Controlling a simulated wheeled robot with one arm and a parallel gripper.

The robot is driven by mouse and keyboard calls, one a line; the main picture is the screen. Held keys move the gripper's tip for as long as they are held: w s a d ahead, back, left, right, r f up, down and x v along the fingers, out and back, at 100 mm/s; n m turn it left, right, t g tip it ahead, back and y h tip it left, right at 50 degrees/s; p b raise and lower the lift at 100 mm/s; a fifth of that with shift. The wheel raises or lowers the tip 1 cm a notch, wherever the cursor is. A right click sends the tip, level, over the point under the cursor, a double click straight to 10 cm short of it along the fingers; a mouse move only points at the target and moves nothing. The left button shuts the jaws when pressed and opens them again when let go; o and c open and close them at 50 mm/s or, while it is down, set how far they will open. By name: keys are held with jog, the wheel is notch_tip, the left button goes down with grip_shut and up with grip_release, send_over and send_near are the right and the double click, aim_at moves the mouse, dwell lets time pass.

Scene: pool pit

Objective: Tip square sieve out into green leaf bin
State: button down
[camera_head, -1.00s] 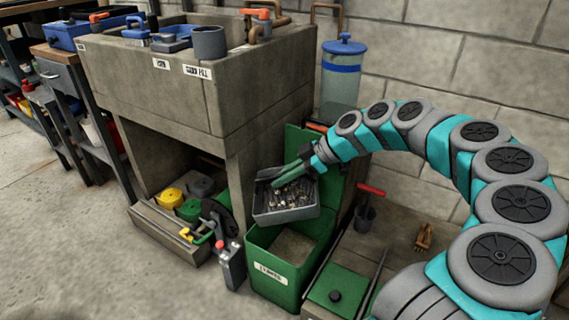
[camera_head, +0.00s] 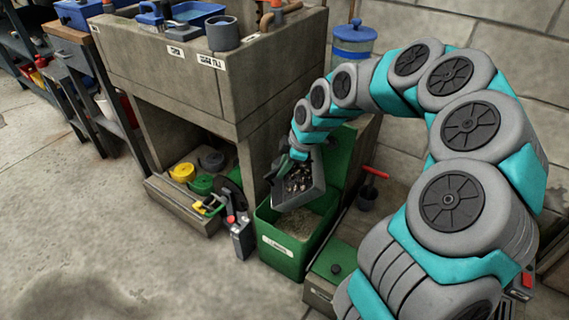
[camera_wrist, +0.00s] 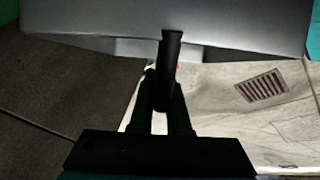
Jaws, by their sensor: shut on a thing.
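The square sieve (camera_head: 300,185) is a dark grey tray with light and dark bits in it. In the head view it is tilted, over the opening of the green leaf bin (camera_head: 284,252). The bin stands open, with its green lid raised behind and brownish matter inside. My gripper (camera_head: 297,152) is at the sieve's upper side, partly hidden by my arm. In the wrist view my gripper (camera_wrist: 168,85) is shut on the sieve's handle, and the sieve's grey outer side (camera_wrist: 225,25) fills the top. Bits still show in the sieve.
A concrete sink stand (camera_head: 200,85) rises left of the bin. A closed green-lidded box (camera_head: 335,268) and a red-handled tool (camera_head: 371,185) are to the right. Floor at the front left is clear.

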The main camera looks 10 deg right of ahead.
aim_at(290, 186)
jog(key=shift+a+f+h+b, duration=0.25)
jog(key=shift+f+h+b, duration=0.35)
jog(key=shift+h, duration=0.5)
jog(key=f+h+b, duration=0.1)
jog(key=b, duration=0.1)
jog(key=f+h+b, duration=0.1)
jog(key=h+b, duration=0.1)
jog(key=shift+a+f+n+h+b, duration=0.25)
jog(key=shift+a+n+h+b, duration=0.05)
jog(key=shift+a+n, duration=0.1)
jog(key=shift+h, duration=0.7)
jog(key=h, duration=0.2)
jog(key=f+h, duration=0.1)
jog(key=h, duration=0.1)
jog(key=f+h, duration=0.1)
jog(key=shift+d+f+n+h+b, duration=0.2)
jog(key=shift+n+h+b, duration=0.1)
jog(key=shift+n+h, duration=0.1)
